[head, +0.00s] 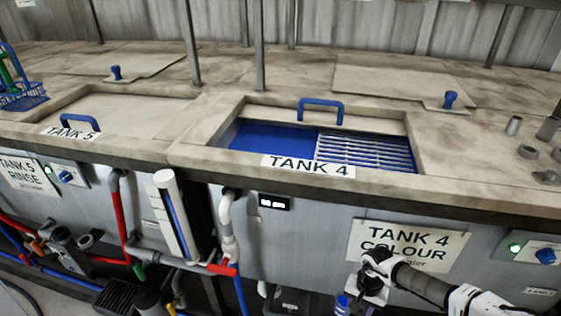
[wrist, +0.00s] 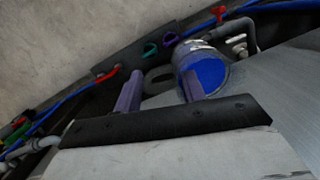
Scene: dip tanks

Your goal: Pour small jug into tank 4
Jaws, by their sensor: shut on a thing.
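Tank 4 (head: 243,152) stands open in the head view, with blue liquid in its left part and a slatted grille (head: 365,153) over its right part. My gripper (head: 350,296) is low in front of the tank's front panel, below the rim. In the wrist view my gripper (wrist: 160,92) is shut on the small jug (wrist: 192,50), by what looks like its handle side. The jug holds blue liquid and shows beyond the right finger. In the head view the jug is small and mostly hidden by my gripper.
A blue lid handle (head: 320,104) rises at tank 4's back edge. Upright posts (head: 259,50) stand behind it. Closed tank 5 (head: 130,112) is to the left. Small grey cups (head: 527,152) stand on the right of the counter. Pipes (head: 228,225) run along the front.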

